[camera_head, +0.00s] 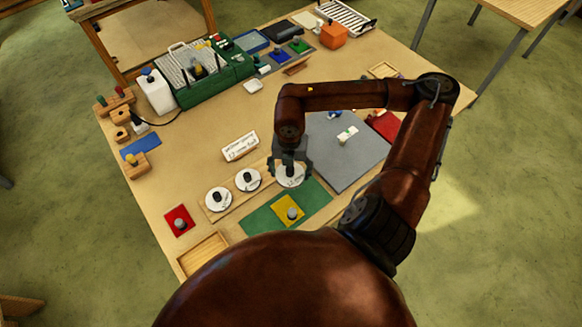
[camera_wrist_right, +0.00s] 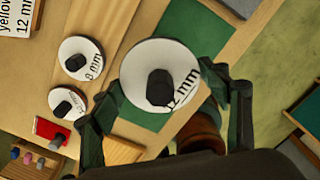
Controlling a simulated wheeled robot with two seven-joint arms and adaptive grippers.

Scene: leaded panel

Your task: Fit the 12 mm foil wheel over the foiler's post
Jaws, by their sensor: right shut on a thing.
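The 12 mm foil wheel (camera_wrist_right: 160,85), a white disc with a black hub, sits between the fingers of my right gripper (camera_wrist_right: 170,100). The gripper is shut on it. In the head view my right gripper (camera_head: 291,163) points down, and the wheel (camera_head: 290,178) shows under it by the right end of a wooden strip. The wheel's height above the strip is hard to judge. A wooden block with a yellow-topped peg (camera_head: 134,161) stands at the table's left edge; I cannot tell whether it is the foiler's post. My left gripper is not in view.
Two smaller wheels, one marked 8 mm (camera_wrist_right: 81,58), rest on the strip. A yellow piece (camera_head: 284,207) with a grey knob lies on a green mat (camera_head: 316,195). A red piece (camera_head: 178,214), a label card (camera_head: 240,145) and a grey board (camera_head: 355,165) are near.

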